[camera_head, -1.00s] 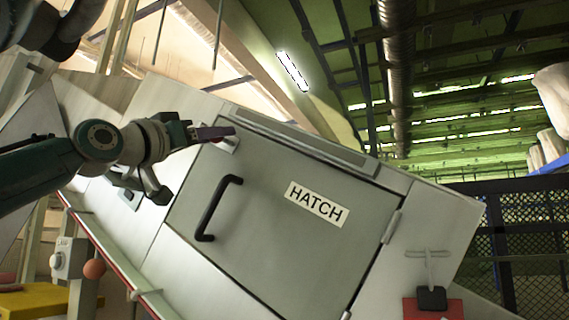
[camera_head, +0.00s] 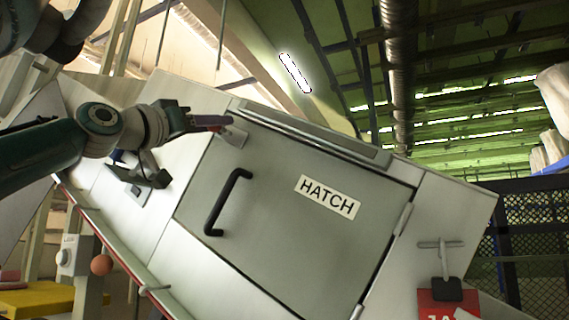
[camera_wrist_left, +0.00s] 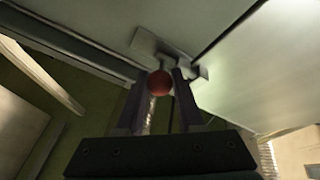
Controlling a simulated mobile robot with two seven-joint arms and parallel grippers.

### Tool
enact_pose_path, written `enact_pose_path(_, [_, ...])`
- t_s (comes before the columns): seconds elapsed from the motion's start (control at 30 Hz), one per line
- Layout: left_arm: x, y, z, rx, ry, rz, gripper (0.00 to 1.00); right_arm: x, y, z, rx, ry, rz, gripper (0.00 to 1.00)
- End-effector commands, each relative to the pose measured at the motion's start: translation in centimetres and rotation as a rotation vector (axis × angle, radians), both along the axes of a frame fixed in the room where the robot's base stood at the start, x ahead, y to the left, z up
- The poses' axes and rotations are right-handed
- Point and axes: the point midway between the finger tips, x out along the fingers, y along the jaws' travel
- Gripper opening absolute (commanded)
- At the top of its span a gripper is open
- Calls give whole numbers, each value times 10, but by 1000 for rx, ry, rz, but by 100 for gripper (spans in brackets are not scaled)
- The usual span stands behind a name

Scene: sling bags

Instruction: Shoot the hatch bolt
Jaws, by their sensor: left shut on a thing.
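The grey hatch door (camera_head: 290,220) is closed in its tilted white frame, with a black handle (camera_head: 224,203) and a HATCH label. The bolt's pale plate (camera_head: 236,136) is at the door's upper left corner. My left gripper (camera_head: 226,123) is at this plate. In the left wrist view, its two fingers (camera_wrist_left: 160,95) are shut on the bolt's red round knob (camera_wrist_left: 159,83), in front of the pale plate (camera_wrist_left: 165,50). The fingers hide most of the bolt rod, so I cannot tell how far it extends. My right gripper is not in view.
A grey rail (camera_head: 315,137) runs along the hatch's top edge. A T-shaped handle (camera_head: 435,258) with a black block stands at the lower right above a red sign. An orange ball (camera_head: 101,265) and a yellow surface (camera_head: 38,302) are at the lower left. Black mesh fencing (camera_head: 530,230) stands at right.

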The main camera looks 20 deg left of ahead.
Motion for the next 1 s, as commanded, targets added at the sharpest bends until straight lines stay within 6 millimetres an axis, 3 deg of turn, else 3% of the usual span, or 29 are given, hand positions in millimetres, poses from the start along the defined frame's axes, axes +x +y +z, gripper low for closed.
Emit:
enact_pose_path(0.17, [0, 6, 2, -5, -3, 14, 0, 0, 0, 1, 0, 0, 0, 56])
enact_pose_path(0.2, [0, 7, 2, -5, -3, 15, 38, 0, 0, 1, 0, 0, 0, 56])
enact_pose_path(0.43, [0, 6, 2, -4, -3, 13, 64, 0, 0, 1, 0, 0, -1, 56])
enact_pose_path(0.77, [-2, 5, -1, -1, -3, 10, 66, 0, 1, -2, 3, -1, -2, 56])
enact_pose_path(0.97, [-23, 11, -14, 4, -3, 13, 66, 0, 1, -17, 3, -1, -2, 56])
enact_pose_path(1.0, [-30, 13, -21, 3, -4, 12, 66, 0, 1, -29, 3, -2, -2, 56])
